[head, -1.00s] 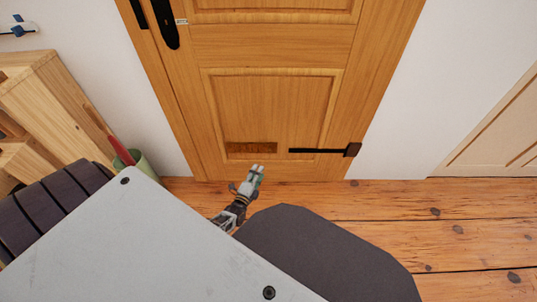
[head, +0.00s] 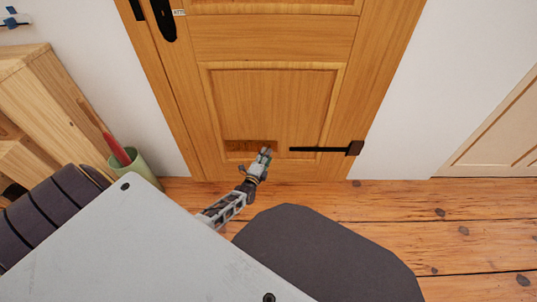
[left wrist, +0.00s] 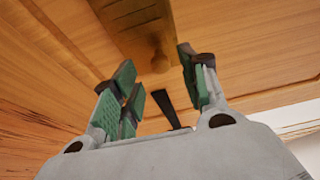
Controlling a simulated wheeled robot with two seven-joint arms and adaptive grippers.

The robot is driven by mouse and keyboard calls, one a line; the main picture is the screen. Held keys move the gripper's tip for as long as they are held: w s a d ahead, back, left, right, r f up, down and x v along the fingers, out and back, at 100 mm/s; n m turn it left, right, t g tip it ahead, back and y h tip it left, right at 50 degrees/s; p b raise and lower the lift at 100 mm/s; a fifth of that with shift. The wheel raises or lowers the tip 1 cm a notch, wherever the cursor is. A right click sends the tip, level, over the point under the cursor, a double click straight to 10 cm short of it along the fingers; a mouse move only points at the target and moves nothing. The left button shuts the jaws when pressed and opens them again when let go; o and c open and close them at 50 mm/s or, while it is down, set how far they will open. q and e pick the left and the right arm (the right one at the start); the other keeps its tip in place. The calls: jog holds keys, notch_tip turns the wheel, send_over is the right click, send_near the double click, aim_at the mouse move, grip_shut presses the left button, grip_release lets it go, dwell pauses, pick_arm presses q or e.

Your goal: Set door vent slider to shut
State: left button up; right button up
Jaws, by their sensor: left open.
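The wooden door (head: 275,100) stands ahead, with a darker brown vent slider (head: 240,146) low in its bottom panel. In the left wrist view the vent slider (left wrist: 132,22) runs down from the top edge, with a small round knob (left wrist: 160,62) near its lower end. My left gripper (head: 265,152) is at the right end of the vent in the head view, covering part of it. In the left wrist view its green-padded fingers (left wrist: 155,62) are open, with the knob between their tips in the picture. I cannot tell if they touch it. My right gripper is not in view.
A black hinge strap (head: 320,150) lies on the door just right of the gripper; it also shows in the left wrist view (left wrist: 170,108). A green bin (head: 143,165) and wooden furniture (head: 55,105) stand at left. The plank floor (head: 460,220) at right is clear.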

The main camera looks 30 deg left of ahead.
pick_arm(q)
jog(key=shift+w+a+b, duration=0.15)
jog(key=shift+w+b, duration=0.2)
jog(key=shift+w, duration=0.5)
jog(key=shift+w+a+b, duration=0.15)
jog(key=shift+w+b, duration=0.2)
jog(key=shift+w, duration=0.5)
grip_shut()
